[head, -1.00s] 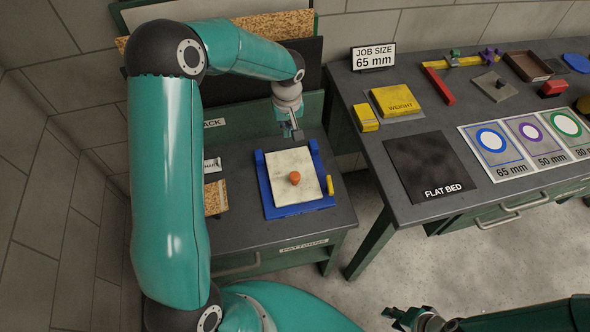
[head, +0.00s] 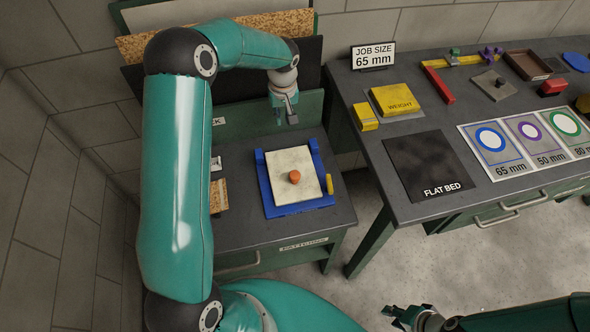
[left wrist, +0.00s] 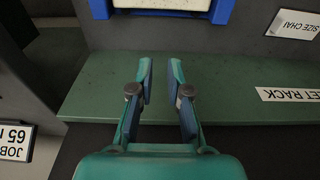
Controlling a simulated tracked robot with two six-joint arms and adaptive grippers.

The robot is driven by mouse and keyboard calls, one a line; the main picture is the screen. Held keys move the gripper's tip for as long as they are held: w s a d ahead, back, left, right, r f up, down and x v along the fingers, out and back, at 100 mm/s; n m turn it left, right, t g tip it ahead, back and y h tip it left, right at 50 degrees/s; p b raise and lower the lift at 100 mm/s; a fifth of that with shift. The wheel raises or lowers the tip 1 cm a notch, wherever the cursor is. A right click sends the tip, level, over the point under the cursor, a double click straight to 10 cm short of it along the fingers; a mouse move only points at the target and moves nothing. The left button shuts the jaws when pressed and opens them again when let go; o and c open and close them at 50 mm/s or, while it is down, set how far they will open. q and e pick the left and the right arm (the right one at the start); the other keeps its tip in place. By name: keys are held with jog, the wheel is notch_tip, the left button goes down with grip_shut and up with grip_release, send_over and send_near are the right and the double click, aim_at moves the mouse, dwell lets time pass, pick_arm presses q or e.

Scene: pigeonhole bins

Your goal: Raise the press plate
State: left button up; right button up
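The press plate is a pale, speckled square plate (head: 284,166) with an orange knob (head: 295,177) on top. It lies in a blue frame (head: 266,190) on the small left bench. In the left wrist view only the pale edge (left wrist: 172,4) and part of the blue frame (left wrist: 222,12) show at the top. My left gripper (head: 286,118) is above the back of this bench, behind the plate and apart from it. In the left wrist view its fingers (left wrist: 160,68) are apart with nothing between them.
A yellow bar (head: 329,184) sits at the frame's right side. A cork piece (head: 218,196) lies left of the frame, partly behind my left arm. A green rack board (head: 250,118) stands behind. The right bench holds a yellow weight (head: 394,100) and a black flat bed (head: 425,165).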

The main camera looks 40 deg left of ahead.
pick_arm(q)
jog(key=o, duration=0.5)
jog(key=shift+r, duration=0.15)
jog(key=r, duration=0.2)
jog(key=r+p, duration=0.2)
jog(key=r, duration=0.1)
jog(key=shift+s+d+r, duration=0.25)
jog(key=shift+d+r, duration=0.05)
jog(key=shift+r, duration=0.05)
